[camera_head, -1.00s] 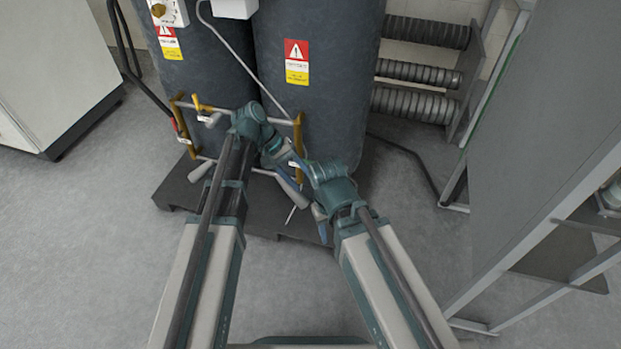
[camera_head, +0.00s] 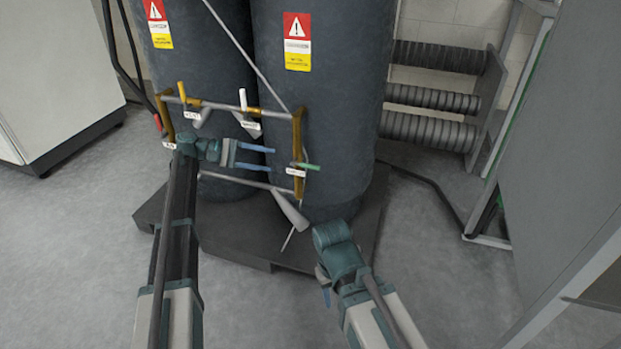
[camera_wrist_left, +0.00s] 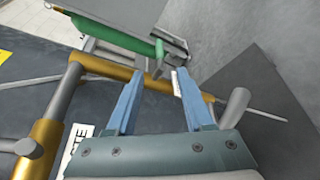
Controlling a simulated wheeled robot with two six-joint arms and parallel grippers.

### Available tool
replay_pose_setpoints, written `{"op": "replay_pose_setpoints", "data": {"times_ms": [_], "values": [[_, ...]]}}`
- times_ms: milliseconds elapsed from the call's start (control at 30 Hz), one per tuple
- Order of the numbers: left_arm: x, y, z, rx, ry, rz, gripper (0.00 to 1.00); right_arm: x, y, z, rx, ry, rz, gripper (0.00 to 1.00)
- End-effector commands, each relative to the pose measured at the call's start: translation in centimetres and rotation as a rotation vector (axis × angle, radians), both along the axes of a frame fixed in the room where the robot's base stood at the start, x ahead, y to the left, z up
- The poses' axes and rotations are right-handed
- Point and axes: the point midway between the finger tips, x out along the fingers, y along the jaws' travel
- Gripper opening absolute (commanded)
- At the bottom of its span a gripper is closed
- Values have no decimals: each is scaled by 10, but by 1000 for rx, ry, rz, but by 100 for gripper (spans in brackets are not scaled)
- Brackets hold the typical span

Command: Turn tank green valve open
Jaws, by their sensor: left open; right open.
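The green valve handle (camera_head: 308,166) sticks out to the right from the brass pipe (camera_head: 298,140) at the right of the tank pipework, above a white tag (camera_head: 296,172). In the left wrist view the green handle (camera_wrist_left: 125,37) lies beyond the fingertips, above the brass pipe. My left gripper (camera_head: 272,159) is open and empty, fingers pointing right, just left of the brass pipe. Its two blue fingers (camera_wrist_left: 158,76) also show in the left wrist view, apart. My right gripper (camera_head: 325,292) is low, below the pipework; its fingers are mostly hidden by its wrist.
Two dark tanks (camera_head: 325,90) stand on a black base (camera_head: 150,212). Yellow (camera_head: 182,92) and white (camera_head: 243,98) valve handles are on the upper pipe.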

Motion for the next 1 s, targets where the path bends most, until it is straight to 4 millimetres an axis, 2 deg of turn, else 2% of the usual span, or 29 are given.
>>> {"op": "replay_pose_setpoints", "data": {"times_ms": [133,267,367,700,1000], "values": [[1,1,0,-5,1,1,52,0,0,-1,0,0,0,50],[0,-7,-2,-4,1,-1,52,0,0,-3,0,0,0,50],[0,-22,-6,-4,1,-2,52,0,0,-7,0,0,0,50],[1,-89,-21,-3,1,-3,52,0,0,-22,0,-1,0,50],[2,-127,-28,-4,1,0,52,0,0,-29,1,-2,0,50]]}}
